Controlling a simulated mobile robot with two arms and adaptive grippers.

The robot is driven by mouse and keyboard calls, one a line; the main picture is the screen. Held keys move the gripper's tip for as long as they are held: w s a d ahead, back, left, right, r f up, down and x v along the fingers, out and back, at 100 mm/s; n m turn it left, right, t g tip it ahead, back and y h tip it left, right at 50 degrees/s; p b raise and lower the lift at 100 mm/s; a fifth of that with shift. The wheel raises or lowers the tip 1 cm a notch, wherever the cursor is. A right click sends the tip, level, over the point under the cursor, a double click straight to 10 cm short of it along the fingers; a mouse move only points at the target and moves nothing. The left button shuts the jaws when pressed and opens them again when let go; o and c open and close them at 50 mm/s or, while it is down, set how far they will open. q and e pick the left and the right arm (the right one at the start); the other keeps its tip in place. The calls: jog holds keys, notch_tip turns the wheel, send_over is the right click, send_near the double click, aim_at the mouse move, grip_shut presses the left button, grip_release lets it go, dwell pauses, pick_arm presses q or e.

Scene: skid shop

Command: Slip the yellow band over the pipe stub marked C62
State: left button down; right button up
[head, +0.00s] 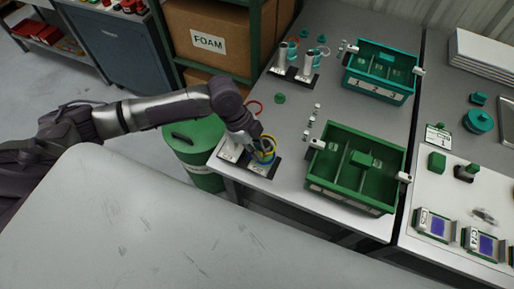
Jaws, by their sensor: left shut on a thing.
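My left gripper (258,142) reaches in from the left and is shut on the yellow band (267,161). The band is at the near left corner of the grey bench, over a dark base plate (264,170) with pale pipe stubs. The gripper hides much of the stubs there, and I cannot tell whether the band is around a stub or just above it. No C62 mark can be read. Two more pale pipe stubs (308,65) stand upright on a dark plate farther back. My right gripper is not in view.
A green divided bin (335,189) stands just right of the gripper, with a teal bin (360,91) behind it. A red band (255,107) shows near the bench's left edge. A green drum (195,150) and a FOAM box (208,43) are left of the bench.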

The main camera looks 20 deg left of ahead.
pick_arm(q)
jog(key=shift+f, duration=0.5)
jog(key=shift+p, duration=0.75)
dwell(1.5)
jog(key=shift+f, duration=0.85)
dwell(1.4)
jog(key=shift+f, duration=0.25)
dwell(0.4)
jog(key=shift+f, duration=0.15)
jog(key=c, duration=1.1)
grip_release()
jog(key=shift+o, duration=0.5)
jog(key=o, duration=0.3)
